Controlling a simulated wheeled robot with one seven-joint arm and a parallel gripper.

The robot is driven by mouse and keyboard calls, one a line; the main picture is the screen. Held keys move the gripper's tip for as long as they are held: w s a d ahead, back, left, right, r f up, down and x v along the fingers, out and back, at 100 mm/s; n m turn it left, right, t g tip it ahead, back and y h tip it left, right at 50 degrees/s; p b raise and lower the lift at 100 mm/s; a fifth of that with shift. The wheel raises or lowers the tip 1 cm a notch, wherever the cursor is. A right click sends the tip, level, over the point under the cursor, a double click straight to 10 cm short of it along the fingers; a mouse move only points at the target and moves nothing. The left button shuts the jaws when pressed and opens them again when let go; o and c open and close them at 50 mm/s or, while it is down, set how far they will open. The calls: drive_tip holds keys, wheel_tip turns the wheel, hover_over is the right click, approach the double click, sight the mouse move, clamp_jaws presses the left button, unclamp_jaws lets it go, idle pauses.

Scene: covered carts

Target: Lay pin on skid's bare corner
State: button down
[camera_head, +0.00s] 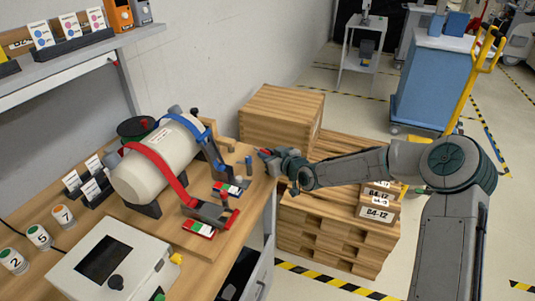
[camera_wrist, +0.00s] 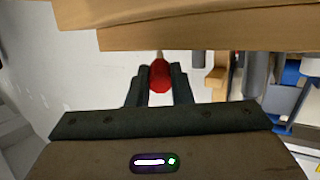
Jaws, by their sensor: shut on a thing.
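My gripper (camera_wrist: 160,80) is shut on a red pin (camera_wrist: 160,72), whose rounded red body shows between the two dark fingers in the wrist view. In the head view my gripper (camera_head: 269,154) reaches left, near the right edge of the workbench, with a bit of red at its tip. The skid (camera_head: 325,240) is a stack of wooden pallets on the floor, below and to the right of the gripper. Wooden boxes and cartons (camera_head: 378,212) marked 64-1Z stand on it. My arm hides part of its top, and I cannot make out the bare corner.
The workbench (camera_head: 195,245) holds a white tank (camera_head: 160,160) with red and blue straps, and a white box with a dark screen (camera_head: 103,258). A large wooden box (camera_head: 283,112) stands behind the gripper. A blue cart (camera_head: 432,85) stands at the back right.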

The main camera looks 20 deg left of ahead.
drive_tip(key=shift+f+b, duration=0.5)
drive_tip(key=c, duration=1.2)
unclamp_jaws()
drive_tip(key=b+v, duration=0.1)
drive_tip(key=v, duration=1.2)
drive_tip(key=shift+s+d, duration=0.25)
drive_tip(key=shift+s, duration=0.05)
drive_tip(key=shift+r, duration=0.1)
